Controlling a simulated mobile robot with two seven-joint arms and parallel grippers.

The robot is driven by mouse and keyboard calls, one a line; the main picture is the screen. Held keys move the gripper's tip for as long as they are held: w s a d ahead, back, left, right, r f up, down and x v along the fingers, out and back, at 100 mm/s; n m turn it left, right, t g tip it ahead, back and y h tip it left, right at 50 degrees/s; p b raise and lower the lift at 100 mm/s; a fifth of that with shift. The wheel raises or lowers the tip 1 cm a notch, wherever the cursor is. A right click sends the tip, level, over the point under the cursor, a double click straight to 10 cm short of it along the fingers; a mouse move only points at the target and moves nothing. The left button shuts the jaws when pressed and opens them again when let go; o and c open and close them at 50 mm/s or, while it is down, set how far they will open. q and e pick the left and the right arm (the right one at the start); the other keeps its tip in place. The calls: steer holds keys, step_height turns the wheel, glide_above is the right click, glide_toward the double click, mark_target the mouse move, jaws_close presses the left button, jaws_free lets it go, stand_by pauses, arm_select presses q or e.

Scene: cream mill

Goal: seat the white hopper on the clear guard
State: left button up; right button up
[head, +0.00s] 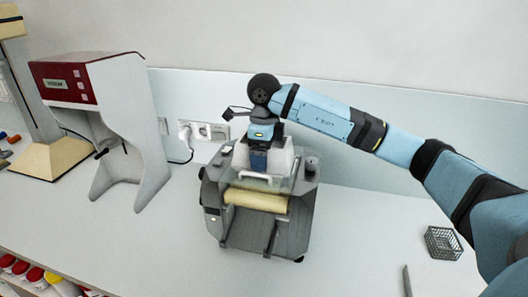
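The white hopper (282,162) is at the top of the grey mill (212,195), toward its back. The clear guard (262,185) lies in front of and below the hopper, above a cream roller. My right gripper (258,168) comes down from above at the hopper's middle, in front of its white walls. Its fingertips are too small to tell whether they grip the hopper. Whether the hopper rests on the guard or is a little above it cannot be told. My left gripper is out of view.
A red and white machine (105,110) stands at left, beside a beige-based stand (60,157). Wall sockets (203,131) with a plugged cable are behind the mill. A wire basket (442,243) sits at right. Counter between is clear. Red-capped bottles (35,274) line the lower left.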

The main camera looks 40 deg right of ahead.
steer(key=o, duration=0.6)
steer(key=shift+r, duration=0.4)
step_height(320, 180, up, 13)
steer(key=shift+b, duration=0.3)
steer(key=shift+s+a+f, duration=0.1)
steer(key=shift+f, duration=0.05)
